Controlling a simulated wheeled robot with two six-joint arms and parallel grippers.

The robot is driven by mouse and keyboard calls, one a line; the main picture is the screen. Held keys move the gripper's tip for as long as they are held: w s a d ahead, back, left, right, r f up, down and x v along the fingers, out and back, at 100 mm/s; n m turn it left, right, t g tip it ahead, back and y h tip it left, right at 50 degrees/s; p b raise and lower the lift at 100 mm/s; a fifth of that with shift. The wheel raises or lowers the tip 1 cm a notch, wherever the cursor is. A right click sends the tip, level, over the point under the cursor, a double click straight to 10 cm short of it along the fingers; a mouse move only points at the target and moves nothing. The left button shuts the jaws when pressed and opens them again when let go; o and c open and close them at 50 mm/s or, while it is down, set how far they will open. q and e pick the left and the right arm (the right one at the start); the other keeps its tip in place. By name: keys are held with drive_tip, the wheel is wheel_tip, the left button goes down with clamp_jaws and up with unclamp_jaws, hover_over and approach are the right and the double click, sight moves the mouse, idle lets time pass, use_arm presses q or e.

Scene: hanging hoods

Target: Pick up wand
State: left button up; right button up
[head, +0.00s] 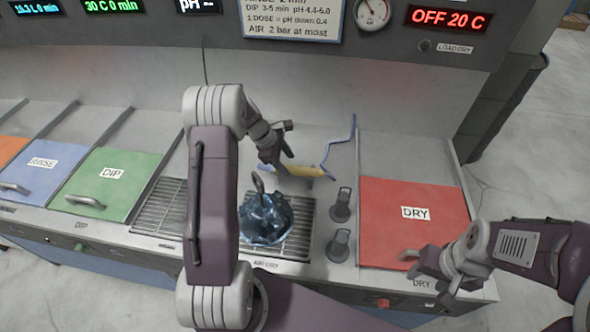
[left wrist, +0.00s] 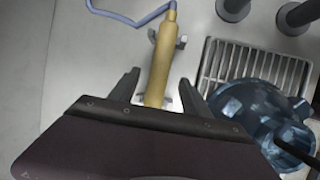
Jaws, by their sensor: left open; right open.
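The wand has a yellow handle (head: 308,171) and a thin bent blue part running up from it at the back of the counter. It also shows in the left wrist view (left wrist: 161,65), where small grey prongs stand at both sides of its handle. My left gripper (head: 287,154) is open at the wand's left end in the head view. In the left wrist view its fingers (left wrist: 159,84) lie on either side of the yellow handle, with gaps. The handle's near end is hidden behind the gripper body. My right gripper (head: 428,273) is open and empty by the red DRY lid's front edge.
A glossy blue bundle (head: 264,218) with a hook on top sits on a metal grate (head: 297,243). Two dark knobs (head: 341,204) stand between the grate and the red DRY lid (head: 412,200). Green DIP lid (head: 110,178) is at left. The control panel overhangs the back.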

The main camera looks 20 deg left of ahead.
sight(291, 167)
use_arm(q)
drive_tip(key=x, duration=0.3)
drive_tip(key=shift+a, duration=0.1)
drive_tip(key=shift+w+f, duration=0.1)
drive_tip(key=shift+f, duration=0.3)
drive_tip(key=shift+w+f, duration=0.1)
clamp_jaws()
